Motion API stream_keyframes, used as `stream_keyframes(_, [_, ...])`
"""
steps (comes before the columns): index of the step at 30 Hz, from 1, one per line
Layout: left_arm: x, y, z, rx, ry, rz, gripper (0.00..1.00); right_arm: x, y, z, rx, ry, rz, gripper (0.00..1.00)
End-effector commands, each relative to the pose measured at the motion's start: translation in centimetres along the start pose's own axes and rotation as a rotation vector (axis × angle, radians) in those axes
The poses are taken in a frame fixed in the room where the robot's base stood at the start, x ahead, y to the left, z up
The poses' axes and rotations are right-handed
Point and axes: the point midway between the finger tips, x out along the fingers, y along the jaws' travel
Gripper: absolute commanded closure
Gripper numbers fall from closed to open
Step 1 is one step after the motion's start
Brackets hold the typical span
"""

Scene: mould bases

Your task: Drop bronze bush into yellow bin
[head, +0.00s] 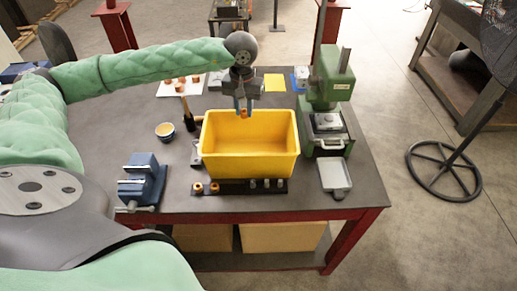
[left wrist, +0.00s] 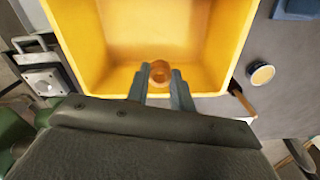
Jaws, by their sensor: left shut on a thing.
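The yellow bin (head: 247,166) stands in the middle of the table, and its inside looks empty. It also fills the upper middle of the left wrist view (left wrist: 165,40). My left gripper (head: 243,108) reaches over the bin from its far side, pointing down. It is shut on a bronze bush (head: 243,114), a small ring held at the fingertips. In the left wrist view the bush (left wrist: 160,72) sits between the two fingers, with the bin's inside behind it. My right gripper is not in view.
A green press (head: 327,92) stands right of the bin, with a grey tray (head: 336,174) in front. A blue vice (head: 143,180) is at the front left. A dark rack (head: 240,187) with bushes lies before the bin. A small bowl (head: 165,130) and a hammer (head: 187,114) are left.

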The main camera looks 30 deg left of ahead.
Motion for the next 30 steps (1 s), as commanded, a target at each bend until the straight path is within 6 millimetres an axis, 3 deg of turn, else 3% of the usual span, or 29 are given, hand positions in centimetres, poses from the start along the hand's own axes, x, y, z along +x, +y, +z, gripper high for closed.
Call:
stream_keyframes(11, [1.0,0.0,0.0,-0.009,0.000,0.000,1.00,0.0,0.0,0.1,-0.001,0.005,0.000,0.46])
stream_keyframes(24, [5.3,0.0,0.0,-0.010,-0.002,0.000,1.00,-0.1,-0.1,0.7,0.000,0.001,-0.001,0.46])
stream_keyframes(30, [6.0,0.0,0.0,-0.009,0.000,0.000,1.00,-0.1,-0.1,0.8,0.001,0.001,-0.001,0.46])
